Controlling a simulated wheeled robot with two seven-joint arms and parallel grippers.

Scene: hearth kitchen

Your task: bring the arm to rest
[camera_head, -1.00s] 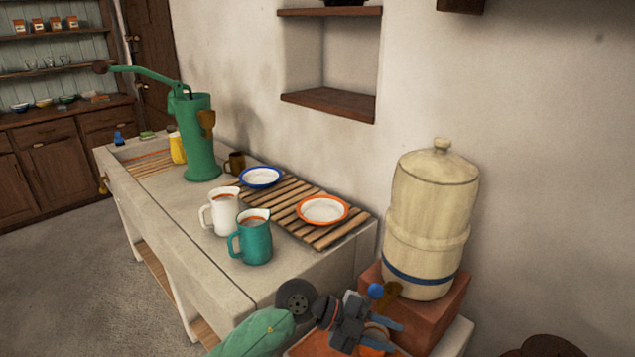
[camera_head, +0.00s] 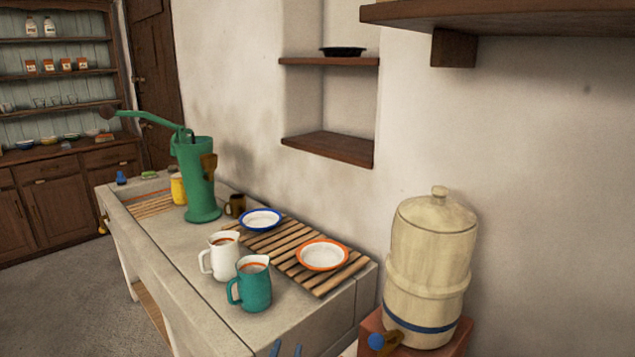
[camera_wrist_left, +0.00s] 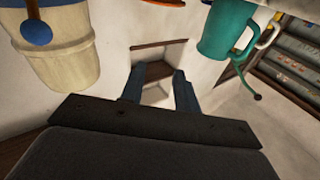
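My left gripper (camera_head: 286,350) shows only as two blue fingertips at the bottom edge of the head view, in front of the sink counter and left of the water crock. In the left wrist view its two fingers (camera_wrist_left: 158,88) stand apart with nothing between them. The rest of the left arm is out of the head view. My right gripper is in neither view.
The water crock (camera_head: 431,270) with its blue-knobbed tap (camera_head: 377,341) stands on a reddish block (camera_head: 455,345). A teal jug (camera_head: 254,288) and a white jug (camera_head: 222,259) stand on the counter (camera_head: 190,285). Two plates sit on the slatted rack (camera_head: 345,278).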

